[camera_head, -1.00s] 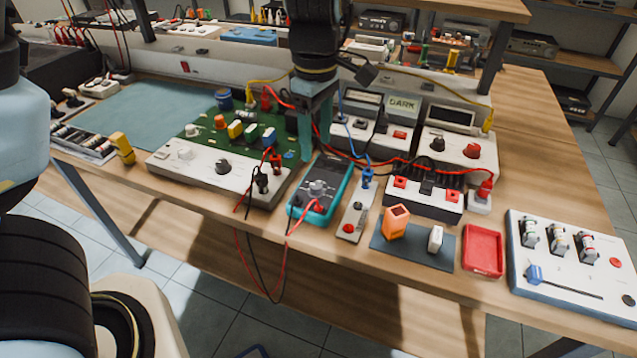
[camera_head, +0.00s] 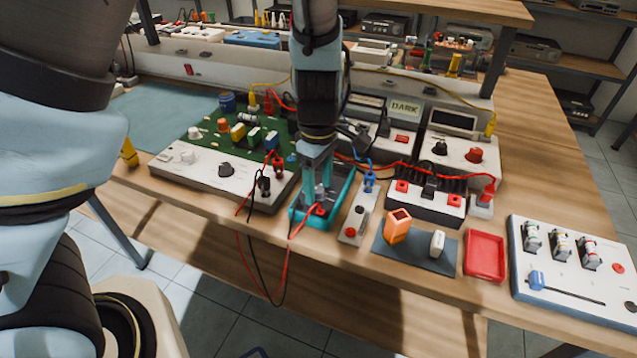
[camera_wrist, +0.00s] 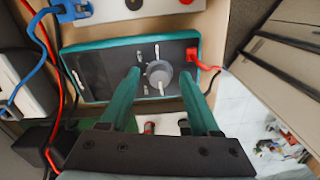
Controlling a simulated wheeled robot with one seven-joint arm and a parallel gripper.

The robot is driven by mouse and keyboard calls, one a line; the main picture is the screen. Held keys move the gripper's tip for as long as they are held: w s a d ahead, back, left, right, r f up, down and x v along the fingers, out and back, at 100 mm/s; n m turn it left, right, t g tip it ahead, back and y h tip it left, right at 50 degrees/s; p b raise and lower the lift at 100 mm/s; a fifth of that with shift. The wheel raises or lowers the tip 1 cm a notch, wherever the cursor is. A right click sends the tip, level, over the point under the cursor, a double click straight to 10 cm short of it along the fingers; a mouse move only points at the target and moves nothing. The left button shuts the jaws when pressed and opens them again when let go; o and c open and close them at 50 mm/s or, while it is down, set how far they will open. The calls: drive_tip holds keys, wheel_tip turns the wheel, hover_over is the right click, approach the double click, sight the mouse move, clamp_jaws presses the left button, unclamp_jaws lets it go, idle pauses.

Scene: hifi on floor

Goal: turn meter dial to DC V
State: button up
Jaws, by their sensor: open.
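The meter (camera_head: 346,185) is a teal-cased box with a dark face, lying at the front of the bench in the head view. It also shows in the wrist view (camera_wrist: 96,72). Its grey round dial (camera_wrist: 160,74) has pale marks around it, too small to read. My gripper (camera_wrist: 163,76) is open over the meter, with one teal finger on each side of the dial. I cannot tell whether the fingers touch it. In the head view my gripper (camera_head: 318,200) points down and hides the dial and much of the meter's face.
A red plug (camera_wrist: 192,54) with a red lead sits in the meter's face. Red and black leads (camera_head: 262,262) hang over the bench's front edge. A green circuit board (camera_head: 215,140) lies left of the meter; a narrow switch box (camera_head: 356,222) and orange holder (camera_head: 397,225) lie right.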

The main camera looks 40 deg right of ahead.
clamp_jaws()
idle(0.3)
drive_tip(key=shift+m, duration=0.4)
drive_tip(key=m, duration=0.3)
drive_tip(key=shift+m, duration=0.4)
drive_tip(key=m, duration=0.4)
drive_tip(key=shift+m, duration=0.3)
unclamp_jaws()
drive_tip(key=shift+r, duration=0.1)
idle(0.3)
